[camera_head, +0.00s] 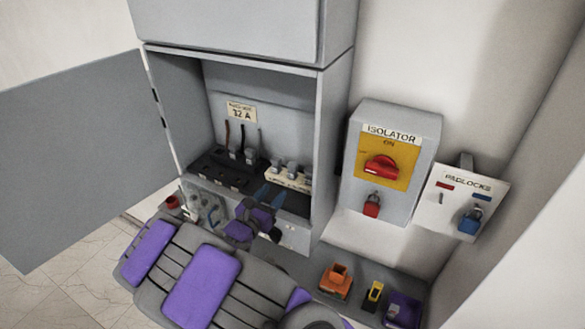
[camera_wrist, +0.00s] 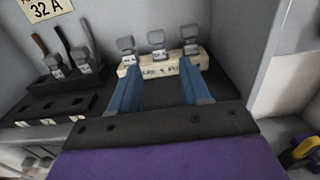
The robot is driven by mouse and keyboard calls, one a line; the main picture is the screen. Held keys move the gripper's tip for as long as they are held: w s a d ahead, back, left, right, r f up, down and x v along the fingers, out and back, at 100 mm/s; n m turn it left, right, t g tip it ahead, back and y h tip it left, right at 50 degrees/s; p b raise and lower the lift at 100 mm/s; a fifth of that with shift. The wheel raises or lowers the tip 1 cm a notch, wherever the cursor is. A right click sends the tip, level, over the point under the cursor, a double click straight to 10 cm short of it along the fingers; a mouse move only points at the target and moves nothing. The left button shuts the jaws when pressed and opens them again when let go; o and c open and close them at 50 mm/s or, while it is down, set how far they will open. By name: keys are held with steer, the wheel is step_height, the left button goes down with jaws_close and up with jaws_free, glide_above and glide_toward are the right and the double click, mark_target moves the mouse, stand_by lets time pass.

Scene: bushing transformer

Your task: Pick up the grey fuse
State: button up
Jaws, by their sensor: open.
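Several grey fuses stand in the open cabinet. Three of them stand upright in a row on a cream block (camera_wrist: 129,71) with printed lettering: a left fuse (camera_wrist: 126,45), a middle fuse (camera_wrist: 157,42) and a right fuse (camera_wrist: 190,37). More grey fuses (camera_wrist: 82,58) sit in a black holder to the left. My gripper (camera_wrist: 158,75) has two blue fingers, spread apart and empty, pointing at the cream block. In the head view my gripper (camera_head: 268,194) is inside the cabinet's front, just before the cream block (camera_head: 288,180).
The cabinet door (camera_head: 75,150) stands open at the left. A "32 A" label (camera_head: 241,112) is on the back wall. An isolator box (camera_head: 390,160) with a red switch and a padlock board (camera_head: 465,200) are at the right. Orange, yellow and purple items lie on the lower shelf.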

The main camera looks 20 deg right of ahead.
mark_target(295, 165)
steer(key=x, duration=0.3)
steer(key=w+x, duration=0.1)
steer(key=x, duration=0.1)
steer(key=shift+a+p, duration=0.3)
steer(key=shift+p, duration=0.1)
steer(key=x, duration=0.4)
steer(key=s+x, duration=0.1)
steer(key=x, duration=0.1)
steer(key=shift+w+d+f+p, duration=0.1)
steer(key=shift+d+p, duration=0.1)
steer(key=shift+d, duration=0.15)
steer(key=shift+w+d+f+p, duration=0.1)
steer(key=shift+d+p, duration=0.1)
steer(key=shift+d, duration=0.1)
steer(key=shift+w+d+p, duration=0.3)
steer(key=shift+w+d, duration=0.05)
steer(key=shift+w, duration=0.4)
steer(key=shift+w+d+p, duration=0.3)
steer(key=shift+w+d, duration=0.05)
steer(key=shift+w, duration=0.4)
steer(key=shift+w+d+f, duration=0.1)
steer(key=shift+w+d, duration=0.05)
steer(key=shift+d, duration=0.9)
steer(key=shift+c, duration=1.6)
steer(key=shift+a, duration=0.4)
steer(key=c, duration=0.4)
